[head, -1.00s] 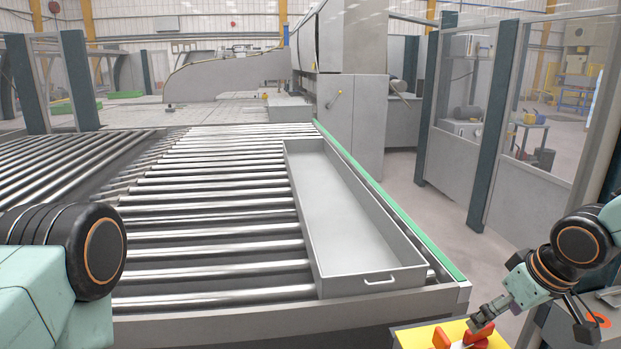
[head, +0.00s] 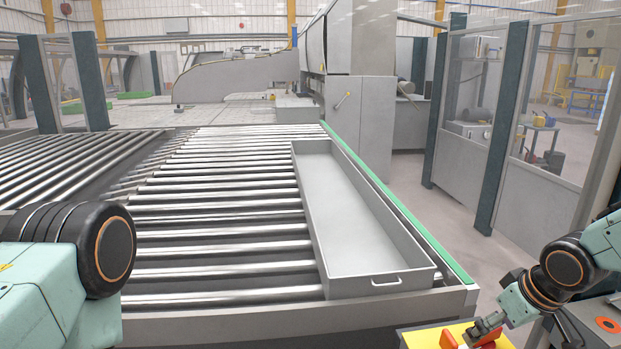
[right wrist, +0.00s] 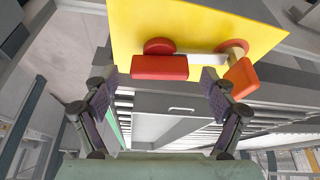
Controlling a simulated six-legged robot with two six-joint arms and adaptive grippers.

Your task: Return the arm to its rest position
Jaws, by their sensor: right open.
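My right gripper (head: 480,331) is at the lower right of the head view, above the yellow panel (head: 414,338). In the right wrist view its two fingers (right wrist: 160,94) stand wide apart with nothing held between them. A red block (right wrist: 160,67) on the yellow panel shows just beyond the fingertips, between them in the picture; I cannot tell how far off it is. A second, orange-red block (right wrist: 241,78) sits to its right. In the head view the gripper partly hides the red parts. My left gripper is out of view; only my left arm shows at the left edge.
A long grey tray (head: 355,230) with a front handle lies on the roller table (head: 215,245), along the green edge strip (head: 400,205). Clear floor (head: 420,200) lies between table and glazed fence (head: 530,180).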

